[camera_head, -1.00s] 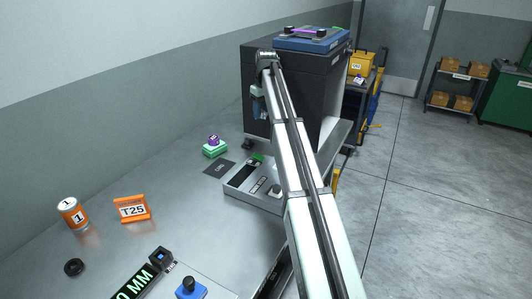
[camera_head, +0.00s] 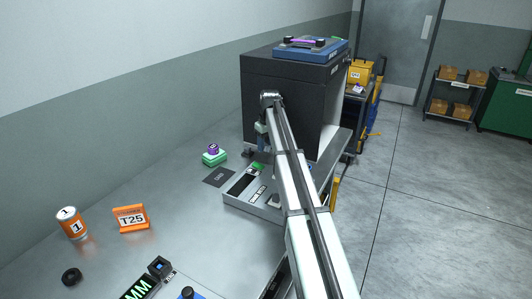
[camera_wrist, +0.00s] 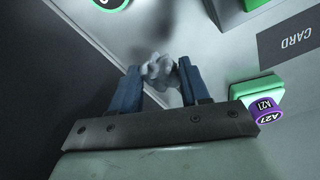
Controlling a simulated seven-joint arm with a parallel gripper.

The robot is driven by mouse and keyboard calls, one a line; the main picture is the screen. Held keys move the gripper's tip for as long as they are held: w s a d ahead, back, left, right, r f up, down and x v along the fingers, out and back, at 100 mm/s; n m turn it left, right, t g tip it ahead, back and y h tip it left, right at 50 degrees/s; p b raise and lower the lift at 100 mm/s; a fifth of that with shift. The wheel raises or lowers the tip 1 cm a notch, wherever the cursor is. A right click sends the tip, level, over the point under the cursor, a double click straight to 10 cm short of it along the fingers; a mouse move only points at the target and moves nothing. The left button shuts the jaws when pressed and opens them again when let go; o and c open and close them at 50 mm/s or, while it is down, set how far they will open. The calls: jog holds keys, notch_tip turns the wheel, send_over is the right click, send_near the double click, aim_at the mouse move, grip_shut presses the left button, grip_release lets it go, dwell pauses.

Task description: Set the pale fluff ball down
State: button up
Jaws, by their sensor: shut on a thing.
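The pale fluff ball (camera_wrist: 160,72) is a lumpy grey-white clump held between the blue fingers of my gripper (camera_wrist: 160,85) in the wrist view. In the head view my gripper (camera_head: 262,142) hangs pointing down in front of the black machine, above the back end of the tray; the fluff ball cannot be made out there. A pale surface lies behind the ball in the wrist view, and I cannot tell whether the ball touches it.
The grey tray (camera_head: 236,201) holds a green item and dark slots. The black machine (camera_head: 288,100) is close behind. The table's left middle is clear.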

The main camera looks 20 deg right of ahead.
aim_at(267, 146)
jog(key=shift+f, duration=1.9)
jog(key=o, duration=1)
jog(key=shift+f, duration=0.1)
jog(key=shift+o, duration=0.2)
jog(key=r, duration=0.4)
jog(key=s+r, duration=0.1)
jog(key=r, duration=0.6)
jog(key=shift+s+d+r, duration=0.15)
jog(key=shift+d+r, duration=0.1)
jog(key=shift+r, duration=0.3)
